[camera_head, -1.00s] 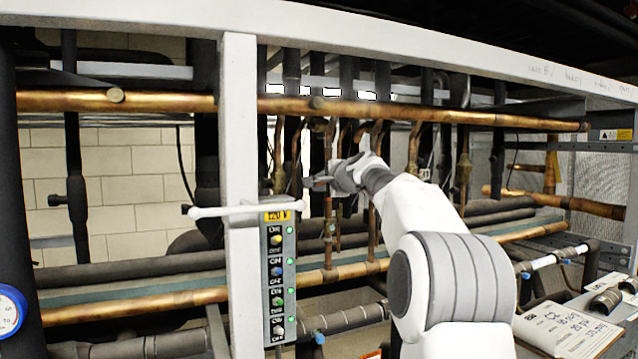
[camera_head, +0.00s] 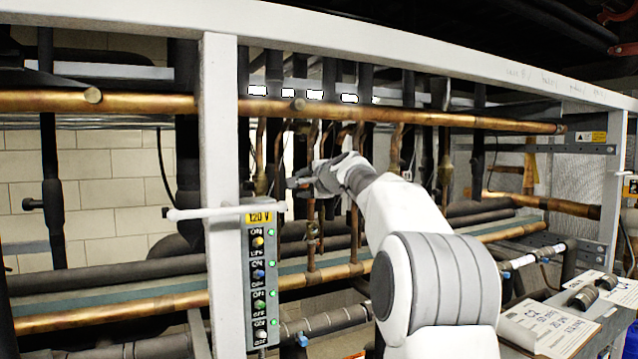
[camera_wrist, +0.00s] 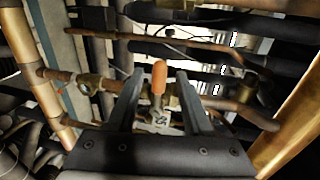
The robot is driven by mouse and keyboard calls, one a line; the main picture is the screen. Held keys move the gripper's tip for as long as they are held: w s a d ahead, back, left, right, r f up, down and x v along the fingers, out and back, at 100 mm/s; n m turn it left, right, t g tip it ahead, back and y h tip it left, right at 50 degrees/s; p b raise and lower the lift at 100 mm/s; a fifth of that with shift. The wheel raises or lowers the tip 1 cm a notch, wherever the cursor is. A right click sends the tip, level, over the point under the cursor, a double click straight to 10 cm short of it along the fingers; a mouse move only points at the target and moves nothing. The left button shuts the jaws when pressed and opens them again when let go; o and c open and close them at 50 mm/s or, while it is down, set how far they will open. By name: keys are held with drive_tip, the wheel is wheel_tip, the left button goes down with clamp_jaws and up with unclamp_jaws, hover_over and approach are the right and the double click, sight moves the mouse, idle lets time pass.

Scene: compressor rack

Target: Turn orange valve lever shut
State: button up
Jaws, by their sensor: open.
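The orange valve lever (camera_wrist: 159,79) shows in the wrist view, its rounded orange grip on a metal valve body (camera_wrist: 156,118) set in a copper pipe. My gripper (camera_wrist: 158,82) is open, with one dark finger on each side of the lever and a visible gap on both sides. Whether either finger touches the lever I cannot tell. In the head view my gripper (camera_head: 296,184) is in front of the thin vertical copper pipes, right of the white post. The orange lever cannot be made out there, as the gripper and pipes cover that spot.
A white upright post (camera_head: 219,170) and a switch panel (camera_head: 262,281) marked 120 V stand left of my gripper. A long copper pipe (camera_head: 400,113) crosses above it. Dark insulated pipes and copper lines crowd behind. Clipboards (camera_head: 545,326) lie at lower right.

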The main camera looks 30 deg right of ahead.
drive_tip(key=s+r+b, duration=0.3)
drive_tip(key=s+b, duration=0.3)
drive_tip(key=s, duration=1)
drive_tip(key=shift+s, duration=0.1)
